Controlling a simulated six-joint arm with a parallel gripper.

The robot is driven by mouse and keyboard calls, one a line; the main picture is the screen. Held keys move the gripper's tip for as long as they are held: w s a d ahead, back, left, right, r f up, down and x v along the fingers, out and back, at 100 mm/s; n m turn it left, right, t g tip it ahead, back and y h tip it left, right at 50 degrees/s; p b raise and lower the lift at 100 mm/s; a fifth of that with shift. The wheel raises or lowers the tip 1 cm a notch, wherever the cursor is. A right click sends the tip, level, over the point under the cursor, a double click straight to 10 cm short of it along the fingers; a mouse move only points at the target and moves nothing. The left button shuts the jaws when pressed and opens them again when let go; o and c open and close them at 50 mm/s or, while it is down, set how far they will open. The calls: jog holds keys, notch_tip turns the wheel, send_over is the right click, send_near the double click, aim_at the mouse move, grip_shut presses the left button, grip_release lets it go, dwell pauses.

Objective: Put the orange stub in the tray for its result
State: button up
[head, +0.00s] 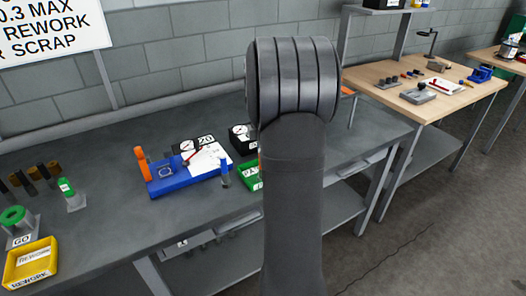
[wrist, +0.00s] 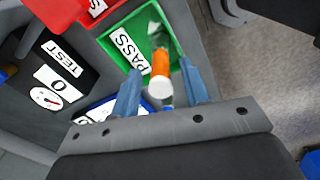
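The orange stub (wrist: 161,64), with a white end toward the camera and a grey, clear-looking part at its far end, shows over the green PASS tray (wrist: 113,43) in the wrist view. I cannot tell whether it rests in the tray or is just above it. My gripper (wrist: 161,84) has its two blue fingers apart, one on each side of the stub, with a visible gap on both sides. In the head view the green tray (head: 252,183) is partly hidden by my arm, and the gripper and stub are hidden.
A red tray (wrist: 62,12) adjoins the green one. A black TEST box (wrist: 49,57) with a dial stands beside it. A blue fixture (head: 187,186) with an orange handle, a yellow REWORK tray (head: 30,266) and a GO gauge (head: 20,238) stand leftward on the bench.

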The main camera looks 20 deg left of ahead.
notch_tip(320, 180, up, 12)
jog(key=shift+r, duration=0.15)
dwell(0.5)
notch_tip(320, 180, down, 12)
jog(key=shift+r, duration=1.95)
jog(key=shift+f, duration=0.15)
